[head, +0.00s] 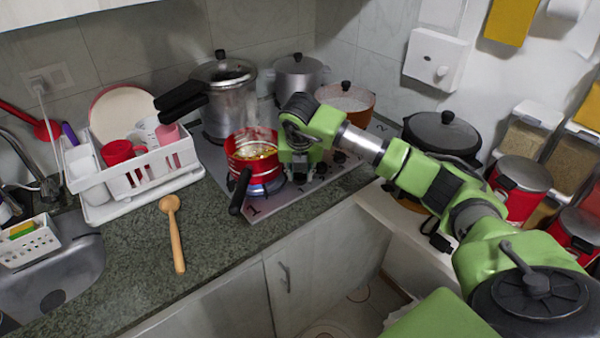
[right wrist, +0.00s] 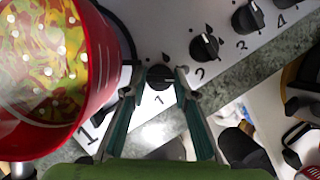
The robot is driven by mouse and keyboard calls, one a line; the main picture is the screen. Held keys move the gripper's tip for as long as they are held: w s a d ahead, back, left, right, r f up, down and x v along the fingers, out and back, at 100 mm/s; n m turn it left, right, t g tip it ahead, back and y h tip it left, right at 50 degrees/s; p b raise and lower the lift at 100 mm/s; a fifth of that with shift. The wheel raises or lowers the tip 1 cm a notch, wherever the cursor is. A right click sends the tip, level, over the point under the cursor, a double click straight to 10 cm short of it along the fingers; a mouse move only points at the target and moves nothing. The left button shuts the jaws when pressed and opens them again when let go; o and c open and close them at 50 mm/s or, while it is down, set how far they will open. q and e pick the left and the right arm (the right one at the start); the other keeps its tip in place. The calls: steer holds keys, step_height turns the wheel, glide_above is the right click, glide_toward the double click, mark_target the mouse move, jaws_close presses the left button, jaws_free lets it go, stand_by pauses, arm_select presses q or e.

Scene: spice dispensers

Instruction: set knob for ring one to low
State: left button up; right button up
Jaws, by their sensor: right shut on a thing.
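The knob for ring one (right wrist: 160,77) is a small black knob on the grey cooktop panel, above a printed "1" in the right wrist view. My right gripper (right wrist: 157,80) has its two fingers on either side of it and is shut on it. In the head view the right gripper (head: 298,176) points down at the cooktop's front strip, hiding that knob. The knob's setting cannot be made out. A red pot (head: 240,164) with colourful food stands on ring one, beside the gripper; it also fills the left of the right wrist view (right wrist: 98,75). My left gripper is not in view.
Knobs two (right wrist: 205,47), three (right wrist: 248,17) and four (right wrist: 285,4) sit close by in a row. The red pot's black handle (head: 240,192) sticks out over the front. Several other pots stand behind. A wooden spoon (head: 175,235) lies on the counter, left.

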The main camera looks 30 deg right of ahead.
steer(key=o, duration=1.1)
steer(key=v, duration=1.2)
steer(key=shift+d, duration=0.1)
